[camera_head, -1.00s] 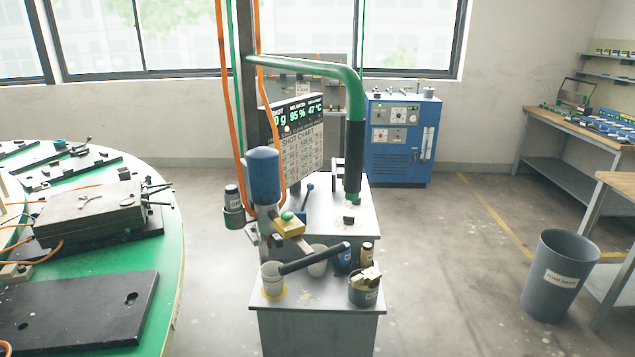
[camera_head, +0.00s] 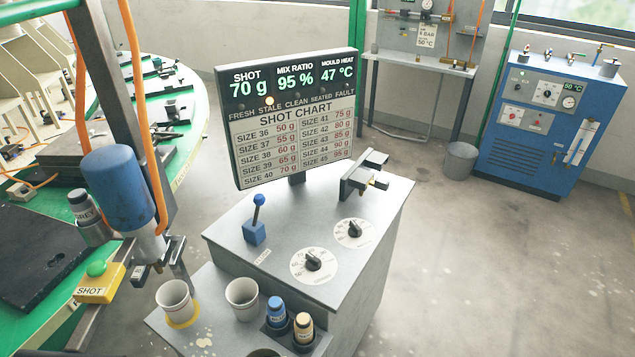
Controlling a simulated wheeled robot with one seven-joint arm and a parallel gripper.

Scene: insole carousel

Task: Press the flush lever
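Nothing touches the lever. My gripper is not in view, so its opening and its distance from the lever cannot be told.
A screen and shot chart (camera_head: 295,120) stand behind the lever. The blue mixing head (camera_head: 118,190) hangs left, near the yellow shot-button box (camera_head: 98,282). Cups (camera_head: 242,298) and bottles (camera_head: 303,328) stand in front. A dark bracket (camera_head: 362,176) is at the console's right rear.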

